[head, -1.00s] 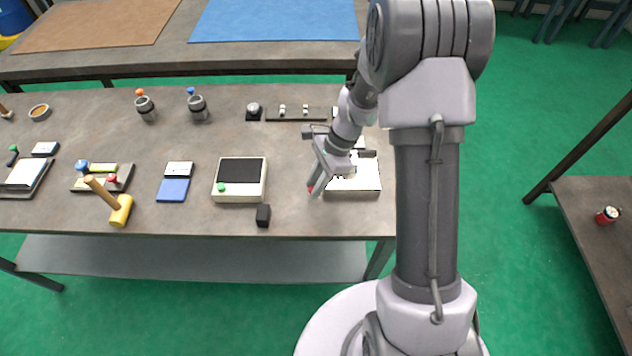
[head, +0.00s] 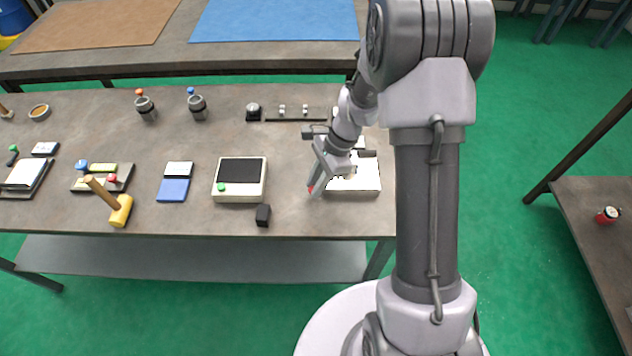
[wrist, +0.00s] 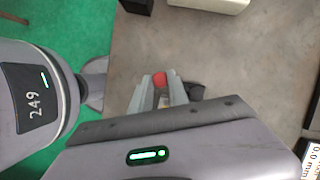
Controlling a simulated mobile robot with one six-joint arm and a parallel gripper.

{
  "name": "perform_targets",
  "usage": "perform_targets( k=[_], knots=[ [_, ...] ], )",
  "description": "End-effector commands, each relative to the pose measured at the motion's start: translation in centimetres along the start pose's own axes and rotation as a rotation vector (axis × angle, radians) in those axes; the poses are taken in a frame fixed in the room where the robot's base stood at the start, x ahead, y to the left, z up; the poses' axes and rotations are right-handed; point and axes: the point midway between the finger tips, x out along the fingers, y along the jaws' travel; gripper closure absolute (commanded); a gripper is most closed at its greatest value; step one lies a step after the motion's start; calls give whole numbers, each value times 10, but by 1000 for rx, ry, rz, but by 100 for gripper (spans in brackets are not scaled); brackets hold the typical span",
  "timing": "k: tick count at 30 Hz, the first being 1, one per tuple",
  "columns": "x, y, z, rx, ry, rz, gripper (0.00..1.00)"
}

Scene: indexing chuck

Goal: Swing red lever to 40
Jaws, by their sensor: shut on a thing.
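My gripper (head: 314,186) is at the left side of a white-topped device (head: 362,182) near the right end of the bench. A small red lever end (head: 310,189) shows at its fingertips. In the wrist view my gripper (wrist: 158,84) is shut on the red lever (wrist: 160,78), with the red part between the two grey fingers. A dark rounded part (wrist: 194,91) lies just right of the fingers. The lever's scale and the 40 mark cannot be read; my gripper and arm hide much of the device.
Left of my gripper stand a cream box with a dark screen (head: 240,171) and a small black block (head: 263,215). A dark rail with knobs (head: 296,114) lies behind. A yellow mallet (head: 121,211) lies further left. The bench between box and gripper is clear.

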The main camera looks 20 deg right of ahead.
Motion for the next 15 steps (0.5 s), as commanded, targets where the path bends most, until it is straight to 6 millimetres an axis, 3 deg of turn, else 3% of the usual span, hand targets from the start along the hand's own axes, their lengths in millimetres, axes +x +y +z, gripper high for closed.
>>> perform_targets(
  k=[8,15],
  knots=[
    [1,0,1,23,0,-10,100],
    [4,-4,7,144,0,-61,100]
  ],
)
